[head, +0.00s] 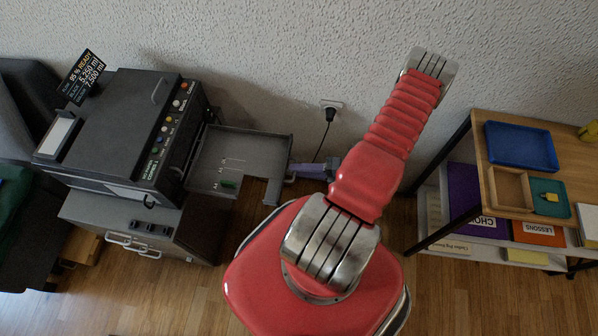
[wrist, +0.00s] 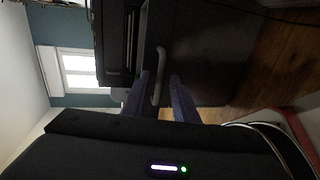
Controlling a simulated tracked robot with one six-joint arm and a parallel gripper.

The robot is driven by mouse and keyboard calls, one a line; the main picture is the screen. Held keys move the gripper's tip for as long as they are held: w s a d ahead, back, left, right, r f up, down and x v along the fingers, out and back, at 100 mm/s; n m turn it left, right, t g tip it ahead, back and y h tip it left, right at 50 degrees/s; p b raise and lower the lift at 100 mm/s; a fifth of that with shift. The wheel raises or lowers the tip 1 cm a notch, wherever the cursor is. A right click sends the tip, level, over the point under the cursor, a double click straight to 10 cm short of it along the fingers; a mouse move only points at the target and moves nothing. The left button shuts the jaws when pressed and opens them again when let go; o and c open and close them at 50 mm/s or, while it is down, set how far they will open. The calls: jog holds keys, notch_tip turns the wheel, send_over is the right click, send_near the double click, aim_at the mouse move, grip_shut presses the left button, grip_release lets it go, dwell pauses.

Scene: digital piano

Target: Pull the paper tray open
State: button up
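The paper tray (head: 250,150) is a grey, shallow open tray. In the head view it sticks out to the right from the dark machine (head: 120,125). A small green piece and thin light marks show inside it. My gripper (head: 293,173) is at the tray's outer right end, its purple fingers pointing left towards it. In the wrist view my gripper (wrist: 160,88) has two purple fingers with a gap between them. A pale curved handle (wrist: 160,65) lies in that gap. The fingers look open around it; contact with the handle is not clear.
A grey cabinet (head: 150,220) stands under the machine. A wooden shelf table (head: 500,200) with a blue tray (head: 521,146) is at the right. A plugged socket (head: 331,105) is on the back wall. Wooden floor is clear between cabinet and shelf, apart from my arm and body.

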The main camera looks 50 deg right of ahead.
jog(key=shift+d, duration=0.1)
jog(key=v, duration=1.3)
jog(key=shift+s, duration=0.35)
jog(key=shift+d+r, duration=0.1)
